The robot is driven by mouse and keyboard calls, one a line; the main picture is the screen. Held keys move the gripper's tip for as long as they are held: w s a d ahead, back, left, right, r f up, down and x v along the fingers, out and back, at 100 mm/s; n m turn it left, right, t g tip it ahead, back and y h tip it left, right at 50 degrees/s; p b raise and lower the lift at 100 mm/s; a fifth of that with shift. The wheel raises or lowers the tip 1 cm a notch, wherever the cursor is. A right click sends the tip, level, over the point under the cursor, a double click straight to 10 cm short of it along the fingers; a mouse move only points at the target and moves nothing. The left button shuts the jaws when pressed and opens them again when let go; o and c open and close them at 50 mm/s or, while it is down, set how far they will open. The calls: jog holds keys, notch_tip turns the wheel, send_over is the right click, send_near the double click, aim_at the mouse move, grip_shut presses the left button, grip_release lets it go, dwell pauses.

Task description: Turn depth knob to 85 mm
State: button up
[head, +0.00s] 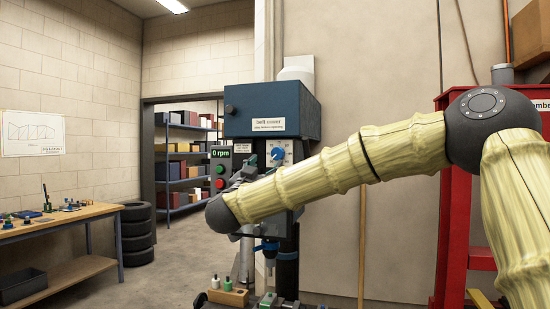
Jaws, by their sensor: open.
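A blue knob (278,153) sits on a white dial plate on the front of the drill press (272,110). I cannot read its scale or tell whether it is the depth knob. A blue collar (267,246) is lower down, around the spindle. My pale, ribbed arm reaches in from the right and crosses in front of the press. My gripper (248,170) is small and dark, at the arm's far end, left of and slightly below the blue knob. It appears open and apart from the knob. My arm hides part of the press's middle.
A control panel (221,168) with a "0 rpm" display, green and red buttons stands left of the knob, close to my gripper. A wooden block (229,297) with small bottles is below.

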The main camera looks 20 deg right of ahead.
aim_at(277, 155)
jog(key=p+x, duration=0.1)
jog(key=x, duration=0.7)
jog(key=shift+w+d+r+p, duration=0.1)
jog(key=shift+w+d+p, duration=0.05)
jog(key=shift+w+p, duration=0.15)
jog(key=shift+c, duration=0.3)
jog(key=c, duration=0.9)
